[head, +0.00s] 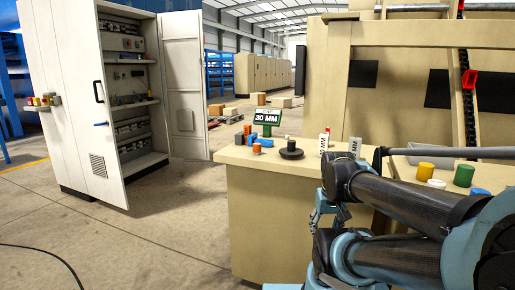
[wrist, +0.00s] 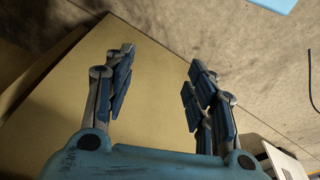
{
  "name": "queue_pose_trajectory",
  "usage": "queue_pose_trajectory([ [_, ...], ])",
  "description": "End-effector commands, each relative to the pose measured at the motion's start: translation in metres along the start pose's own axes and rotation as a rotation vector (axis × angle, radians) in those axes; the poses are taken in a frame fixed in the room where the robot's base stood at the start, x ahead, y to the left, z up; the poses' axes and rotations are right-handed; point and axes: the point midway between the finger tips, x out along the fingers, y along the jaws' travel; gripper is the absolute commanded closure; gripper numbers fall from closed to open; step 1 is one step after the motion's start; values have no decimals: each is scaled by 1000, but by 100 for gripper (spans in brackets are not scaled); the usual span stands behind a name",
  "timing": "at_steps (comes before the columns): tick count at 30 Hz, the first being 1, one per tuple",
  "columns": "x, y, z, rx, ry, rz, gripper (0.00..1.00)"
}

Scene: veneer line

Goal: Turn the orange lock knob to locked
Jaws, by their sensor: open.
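A small orange cylinder (head: 257,148), which looks like the lock knob, sits on the tan bench (head: 262,195) beside blue pieces (head: 264,142). Its setting is too small to read. My gripper (wrist: 160,62) is open and empty in the wrist view, with its two fingers well apart. A tan surface and the concrete floor lie behind the fingers there. The orange cylinder does not show in the wrist view. In the head view my arm is at the lower right, to the right of the orange cylinder, and its links hide part of the bench.
A green "30 MM" sign (head: 267,117), a black round piece (head: 291,153) and white marked blocks (head: 324,142) stand around the orange cylinder. Coloured cylinders (head: 464,175) stand at the right. An open cabinet (head: 135,100) is at the left. The floor between is clear.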

Motion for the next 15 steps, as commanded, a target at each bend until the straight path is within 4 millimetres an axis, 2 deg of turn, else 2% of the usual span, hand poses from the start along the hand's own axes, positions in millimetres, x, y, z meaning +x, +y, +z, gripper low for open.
queue_pose_trajectory([
  [11, 0, 0, 0, 0, 0, 0, 48],
  [13, -7, -1, 5, -5, 10, -2, 48],
  [15, -14, -2, 0, -23, 12, -7, 48],
])
